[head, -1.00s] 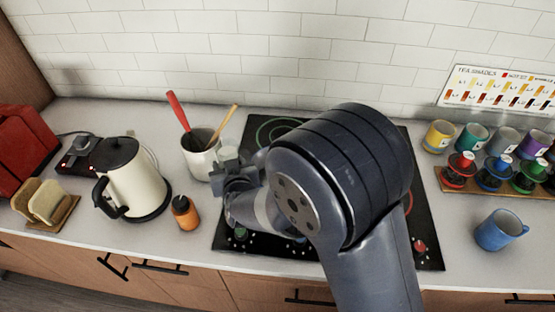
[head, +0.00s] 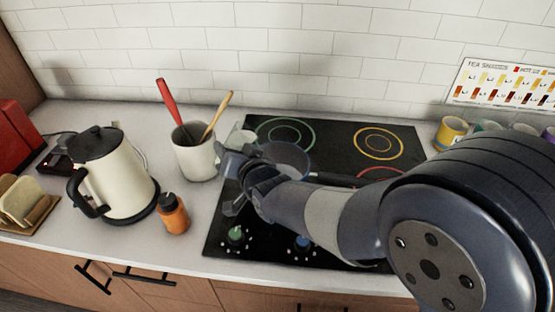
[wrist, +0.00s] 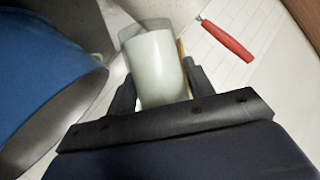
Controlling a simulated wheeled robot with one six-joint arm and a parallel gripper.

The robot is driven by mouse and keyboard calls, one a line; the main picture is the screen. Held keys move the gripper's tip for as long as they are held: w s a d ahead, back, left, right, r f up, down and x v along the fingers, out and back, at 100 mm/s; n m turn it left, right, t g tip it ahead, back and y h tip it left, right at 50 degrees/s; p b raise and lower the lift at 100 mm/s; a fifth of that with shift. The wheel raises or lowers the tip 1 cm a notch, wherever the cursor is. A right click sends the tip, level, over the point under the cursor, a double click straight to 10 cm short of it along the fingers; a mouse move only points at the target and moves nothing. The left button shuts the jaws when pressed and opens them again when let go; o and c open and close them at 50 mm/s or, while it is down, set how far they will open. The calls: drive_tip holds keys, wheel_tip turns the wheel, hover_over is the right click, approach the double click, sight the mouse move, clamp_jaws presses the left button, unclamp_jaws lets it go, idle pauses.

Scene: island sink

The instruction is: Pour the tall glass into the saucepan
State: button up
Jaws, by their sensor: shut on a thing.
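The tall glass (wrist: 160,68) is between the fingers of my gripper (wrist: 158,88) in the wrist view, with pale greenish-white contents inside. My gripper is shut on it. In the head view my gripper (head: 236,160) is at the hob's left edge, and part of the clear glass (head: 243,137) shows behind it. I cannot tell how far the glass is tilted. The blue saucepan (head: 288,156) is on the hob just right of my gripper, partly hidden by my arm. Its blue wall (wrist: 40,75) fills the left of the wrist view, beside the glass and apart from it.
A white utensil crock (head: 195,158) with a red-handled tool (head: 168,100) and a wooden one stands close left of my gripper. An orange bottle (head: 173,215) and a cream kettle (head: 122,180) stand farther left. The black hob (head: 345,140) is clear behind the pan.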

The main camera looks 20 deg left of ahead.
drive_tip(key=shift+w+d+m, duration=0.15)
drive_tip(key=shift+m, duration=0.15)
drive_tip(key=shift+r+m+y+p, duration=0.4)
drive_tip(key=shift+m+y+p, duration=0.1)
drive_tip(key=shift+p, duration=0.25)
drive_tip(key=shift+r, duration=0.1)
drive_tip(key=shift+m, duration=0.3)
drive_tip(key=shift+r+m+y+p, duration=0.4)
drive_tip(key=shift+r+m+p, duration=0.1)
drive_tip(key=shift+p, duration=0.2)
drive_tip(key=shift+a+f+m+y, duration=0.25)
drive_tip(key=shift+m+y, duration=0.15)
drive_tip(key=shift+m, duration=0.3)
idle(0.5)
drive_tip(key=shift+d+r+m+t+y+p, duration=0.1)
drive_tip(key=shift+r+m+t+y+p, duration=0.2)
drive_tip(key=shift+r+m+p, duration=0.45)
idle(0.5)
drive_tip(key=shift+d+f+b, duration=0.1)
drive_tip(key=shift+f+b, duration=0.15)
drive_tip(key=shift+b, duration=0.3)
